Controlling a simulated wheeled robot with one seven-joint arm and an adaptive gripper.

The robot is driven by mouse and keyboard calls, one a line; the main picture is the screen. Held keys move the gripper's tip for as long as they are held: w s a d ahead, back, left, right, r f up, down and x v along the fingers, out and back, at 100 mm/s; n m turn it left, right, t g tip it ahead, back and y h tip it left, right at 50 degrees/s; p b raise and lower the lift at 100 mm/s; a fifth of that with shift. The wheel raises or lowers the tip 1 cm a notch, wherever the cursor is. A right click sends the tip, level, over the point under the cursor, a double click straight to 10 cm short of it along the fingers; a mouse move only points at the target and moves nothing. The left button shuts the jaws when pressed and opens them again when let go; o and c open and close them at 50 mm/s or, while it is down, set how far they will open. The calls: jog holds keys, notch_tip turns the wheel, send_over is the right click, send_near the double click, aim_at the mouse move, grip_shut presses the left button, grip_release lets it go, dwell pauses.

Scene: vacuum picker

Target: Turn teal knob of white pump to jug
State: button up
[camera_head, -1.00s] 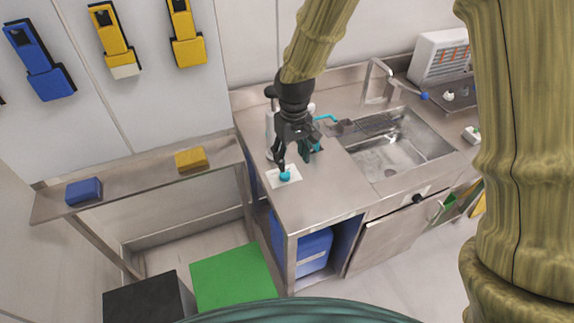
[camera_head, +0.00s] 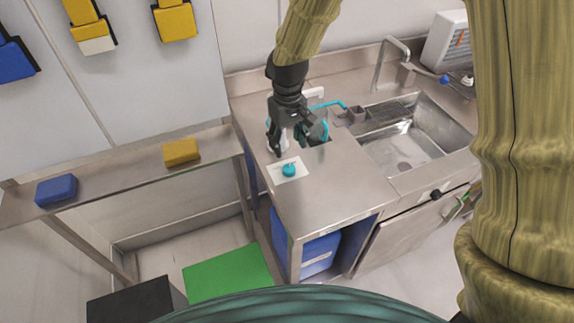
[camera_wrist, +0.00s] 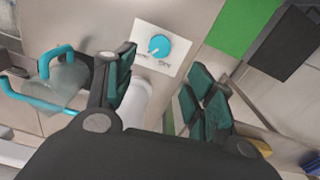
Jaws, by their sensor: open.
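The teal knob (camera_head: 289,170) sits on a white plate (camera_head: 275,173) on the steel counter. In the wrist view the knob (camera_wrist: 159,46) has a pale mark pointing to the lower left; the small labels are unreadable. The white pump body (camera_wrist: 148,103) stands beside the plate, partly hidden by my gripper. The clear jug with teal handles (camera_wrist: 65,82) is left of it in the wrist view. My gripper (camera_head: 298,145) is open and empty, above and behind the knob in the head view. In the wrist view its fingers (camera_wrist: 162,80) are spread, apart from the knob.
A sink (camera_head: 410,145) with a tap is to the right. A steel shelf (camera_head: 120,172) on the left holds a blue block (camera_head: 56,190) and a yellow block (camera_head: 181,152). The front counter is clear.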

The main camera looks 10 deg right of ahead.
aim_at(289, 167)
jog(key=shift+d+f+p, duration=0.15)
jog(key=shift+f+p, duration=1.15)
jog(key=shift+f, duration=3.85)
jog(key=c, duration=1)
